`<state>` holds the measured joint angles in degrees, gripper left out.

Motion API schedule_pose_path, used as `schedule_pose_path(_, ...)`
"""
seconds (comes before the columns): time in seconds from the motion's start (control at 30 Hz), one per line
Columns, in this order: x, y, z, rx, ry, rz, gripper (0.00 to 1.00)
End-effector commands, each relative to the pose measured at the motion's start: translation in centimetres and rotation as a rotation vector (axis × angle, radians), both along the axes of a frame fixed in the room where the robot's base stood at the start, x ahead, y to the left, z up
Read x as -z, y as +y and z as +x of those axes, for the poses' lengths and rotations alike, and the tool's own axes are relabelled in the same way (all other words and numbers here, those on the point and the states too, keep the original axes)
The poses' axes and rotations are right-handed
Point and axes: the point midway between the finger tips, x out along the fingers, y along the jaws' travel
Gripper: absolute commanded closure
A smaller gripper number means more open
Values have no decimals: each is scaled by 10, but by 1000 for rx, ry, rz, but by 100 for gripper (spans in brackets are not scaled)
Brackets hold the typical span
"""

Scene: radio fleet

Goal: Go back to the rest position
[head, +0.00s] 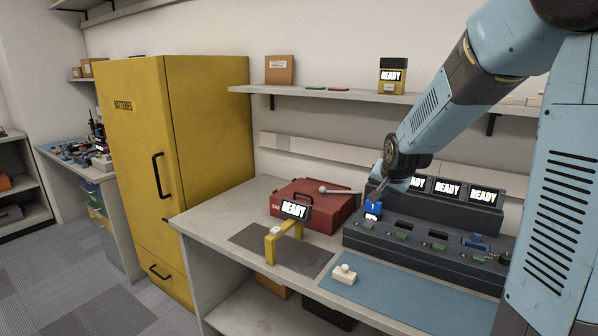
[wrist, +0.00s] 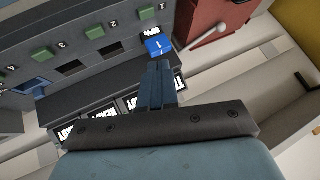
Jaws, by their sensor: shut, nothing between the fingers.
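My gripper (head: 380,178) is at the back left of the dark charging dock (head: 413,243), at the end of my blue arm. In the wrist view my gripper (wrist: 160,68) has its fingers together and empty. A blue block marked 1 (head: 373,208) stands in the dock's leftmost bay, close by the fingertips. In the wrist view the blue block (wrist: 158,45) lies just beyond the fingertips. Whether they touch it I cannot tell.
READY screens (head: 447,188) line the dock's back. A red case (head: 316,198) with a silver rod, a yellow stand (head: 271,246) and a white piece (head: 345,273) on a blue mat (head: 398,290) share the bench. A shelf (head: 330,94) runs above; a yellow cabinet (head: 205,120) stands left.

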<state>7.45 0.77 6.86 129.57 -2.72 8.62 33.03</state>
Motion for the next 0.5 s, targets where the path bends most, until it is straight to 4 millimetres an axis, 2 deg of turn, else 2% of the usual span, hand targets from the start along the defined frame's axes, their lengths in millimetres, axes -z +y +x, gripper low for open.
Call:
schedule_pose_path(0.03, -12, 1, -14, -17, 4, -20, 100)
schedule_pose_path(0.2, -39, 2, -62, -81, 43, -87, 100)
schedule_pose_path(0.5, -73, 5, -153, -200, 111, -184, 100)
